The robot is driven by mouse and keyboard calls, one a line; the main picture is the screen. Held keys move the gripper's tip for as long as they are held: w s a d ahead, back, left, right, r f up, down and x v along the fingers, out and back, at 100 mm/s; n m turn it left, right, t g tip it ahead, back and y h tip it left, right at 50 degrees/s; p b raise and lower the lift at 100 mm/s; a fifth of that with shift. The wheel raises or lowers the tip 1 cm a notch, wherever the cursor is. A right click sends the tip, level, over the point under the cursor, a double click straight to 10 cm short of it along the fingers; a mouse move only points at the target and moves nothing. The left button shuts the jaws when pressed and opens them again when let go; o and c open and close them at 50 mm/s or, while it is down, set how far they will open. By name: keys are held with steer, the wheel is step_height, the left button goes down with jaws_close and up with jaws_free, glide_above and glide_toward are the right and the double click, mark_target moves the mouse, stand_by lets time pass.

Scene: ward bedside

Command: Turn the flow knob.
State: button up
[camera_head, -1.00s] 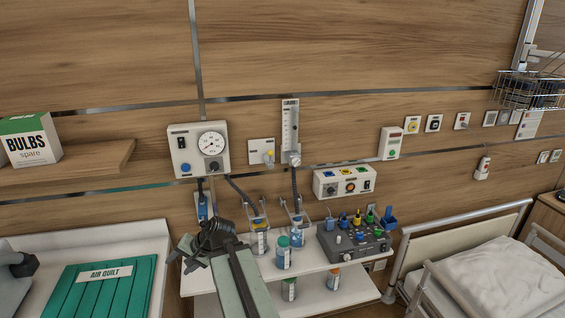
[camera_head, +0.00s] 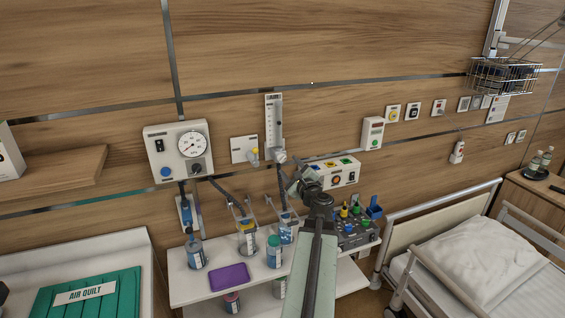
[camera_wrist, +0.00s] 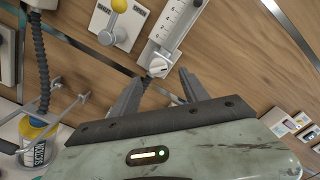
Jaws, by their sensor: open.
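The flow meter (camera_head: 274,122) is a pale upright panel with a scale, mounted on the wood wall. The flow knob (camera_head: 280,157) is a small light-grey knob at its lower end, with a dark hose below it. In the wrist view the knob (camera_wrist: 159,66) lies just beyond my fingertips, roughly centred between them. My gripper (camera_head: 294,176) is open and empty, a little below and right of the knob in the head view. The wrist view shows my two fingers apart (camera_wrist: 158,88). No contact with the knob shows.
A gauge box (camera_head: 178,151) and a yellow-knobbed valve plate (camera_head: 237,151) are left of the meter. A control box (camera_head: 345,173) is behind my gripper on the right. Bottles and a purple item (camera_head: 229,276) stand on the white shelf (camera_head: 190,294). A bed (camera_head: 450,245) is at right.

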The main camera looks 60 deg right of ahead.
mark_target(284, 160)
steer(key=x, duration=0.5)
steer(key=shift+w, duration=0.2)
jaws_close()
steer(key=shift+m, duration=1.5)
jaws_free()
steer(key=shift+s, duration=0.1)
steer(key=shift+a, duration=0.1)
